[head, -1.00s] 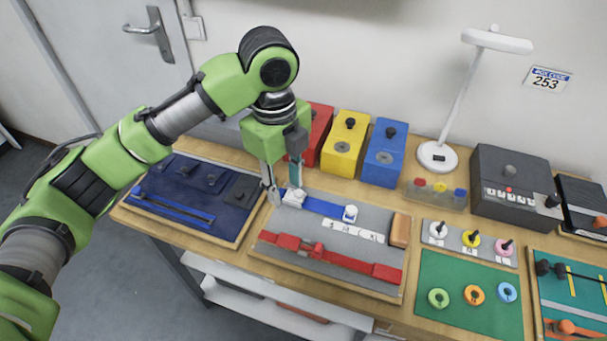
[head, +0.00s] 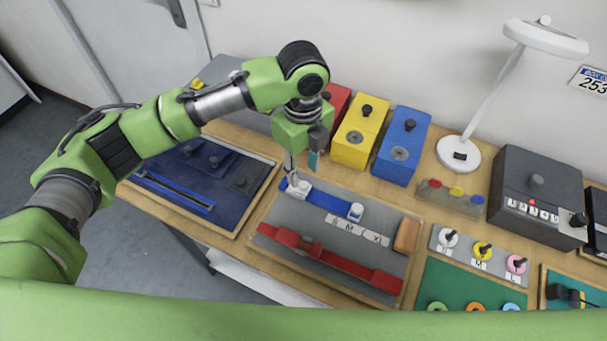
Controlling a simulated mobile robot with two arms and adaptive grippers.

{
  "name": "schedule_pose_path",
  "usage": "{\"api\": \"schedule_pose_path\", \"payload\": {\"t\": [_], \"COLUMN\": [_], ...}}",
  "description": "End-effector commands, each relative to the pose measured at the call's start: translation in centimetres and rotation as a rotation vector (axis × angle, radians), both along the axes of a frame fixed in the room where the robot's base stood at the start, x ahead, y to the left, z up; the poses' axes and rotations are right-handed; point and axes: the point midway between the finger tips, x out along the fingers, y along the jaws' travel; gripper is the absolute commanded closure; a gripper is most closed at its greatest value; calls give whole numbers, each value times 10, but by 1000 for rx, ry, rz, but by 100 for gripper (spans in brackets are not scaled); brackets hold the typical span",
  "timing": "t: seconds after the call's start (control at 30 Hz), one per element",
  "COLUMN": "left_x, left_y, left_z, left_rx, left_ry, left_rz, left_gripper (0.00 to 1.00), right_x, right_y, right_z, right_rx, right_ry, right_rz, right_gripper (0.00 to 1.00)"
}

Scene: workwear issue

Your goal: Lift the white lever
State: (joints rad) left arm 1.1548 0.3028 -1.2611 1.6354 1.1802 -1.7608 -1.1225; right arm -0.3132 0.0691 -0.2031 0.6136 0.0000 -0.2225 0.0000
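A white lever-like piece (head: 299,189) sits at the left end of a blue strap (head: 328,201) on the grey board (head: 350,246). I cannot tell its exact angle, as my finger partly covers it. My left gripper (head: 301,172) points down right above this piece. Its pale finger is at or just behind the piece, and its teal-tipped finger is to the right, with a gap between them. Whether the finger touches the piece is unclear. My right gripper is out of view.
A red belt (head: 348,272) crosses the front of the board, and a brown block (head: 407,236) lies at its right. Yellow (head: 361,135) and blue (head: 402,147) boxes stand behind. A dark blue board (head: 205,182) lies left. A green part of my body covers the bottom.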

Motion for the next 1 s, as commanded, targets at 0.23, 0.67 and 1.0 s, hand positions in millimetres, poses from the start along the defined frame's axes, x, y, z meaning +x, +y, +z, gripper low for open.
{"api": "schedule_pose_path", "payload": {"t": [0.23,0.67,1.0], "left_x": [0,0,0], "left_y": [0,0,0], "left_z": [-35,-45,-44], "left_rx": [1,0,-3], "left_ry": [1,-1,0], "left_rz": [0,0,0], "left_gripper": [67,70,100], "right_x": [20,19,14], "right_y": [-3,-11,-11], "right_z": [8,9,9], "right_rx": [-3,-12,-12], "right_ry": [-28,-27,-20], "right_rz": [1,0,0], "right_gripper": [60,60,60]}}
